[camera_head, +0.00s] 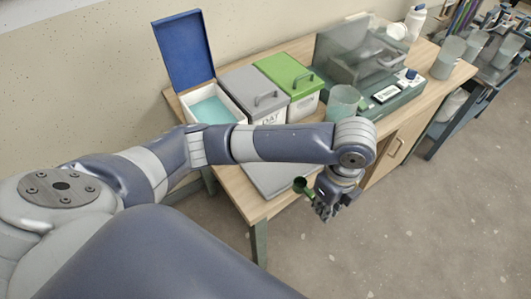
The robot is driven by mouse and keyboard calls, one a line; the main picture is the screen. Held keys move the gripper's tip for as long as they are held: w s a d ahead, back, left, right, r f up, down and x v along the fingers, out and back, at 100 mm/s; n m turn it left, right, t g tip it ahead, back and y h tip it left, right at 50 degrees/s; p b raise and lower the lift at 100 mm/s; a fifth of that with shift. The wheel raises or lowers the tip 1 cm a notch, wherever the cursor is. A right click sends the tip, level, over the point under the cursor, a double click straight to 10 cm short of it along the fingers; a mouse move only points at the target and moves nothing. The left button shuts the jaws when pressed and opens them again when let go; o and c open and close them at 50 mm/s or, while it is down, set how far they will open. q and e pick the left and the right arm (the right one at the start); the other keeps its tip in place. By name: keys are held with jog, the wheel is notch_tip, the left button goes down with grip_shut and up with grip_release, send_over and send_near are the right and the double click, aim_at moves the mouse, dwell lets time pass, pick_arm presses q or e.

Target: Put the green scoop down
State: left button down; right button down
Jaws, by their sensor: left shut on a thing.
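The green scoop (301,186) is a small dark green cup at the front edge of the wooden table. My left gripper (325,211) is shut on the scoop, just to the right of its cup. The gripper hangs fingers down at the front edge, with the floor behind it in the picture. The scoop's handle is mostly hidden by the fingers. I cannot tell how high the scoop is above the table. My right gripper is not in view.
On the wooden table (253,208) stand an open bin with a blue lid (186,48) and turquoise contents, a grey-lidded bin (252,88), a green-lidded bin (290,73), a translucent beaker (343,102) and a scale (388,96). A flat grey panel (262,180) lies partly under my arm.

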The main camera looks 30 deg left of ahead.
pick_arm(q)
jog(key=w+a, duration=0.1)
jog(key=a, duration=0.4)
jog(key=w+a+f+p, duration=0.1)
jog(key=w+a, duration=0.1)
jog(key=a, duration=0.2)
jog(key=w+a+p, duration=0.1)
jog(key=w+a, duration=0.1)
jog(key=a, duration=0.3)
jog(key=shift+w+a+f, duration=0.2)
jog(key=shift+w+a, duration=0.05)
jog(key=shift+a, duration=0.1)
jog(key=shift+a+f, duration=0.1)
jog(key=shift+a, duration=0.05)
notch_tip(320, 180, down, 3)
jog(key=shift+r+p, duration=0.1)
jog(key=shift+p, duration=0.35)
jog(key=shift+f, duration=0.3)
jog(key=c, duration=2)
grip_release()
jog(key=shift+f, duration=0.15)
jog(key=shift+c, duration=0.2)
jog(key=o, duration=0.4)
jog(key=shift+o, duration=0.2)
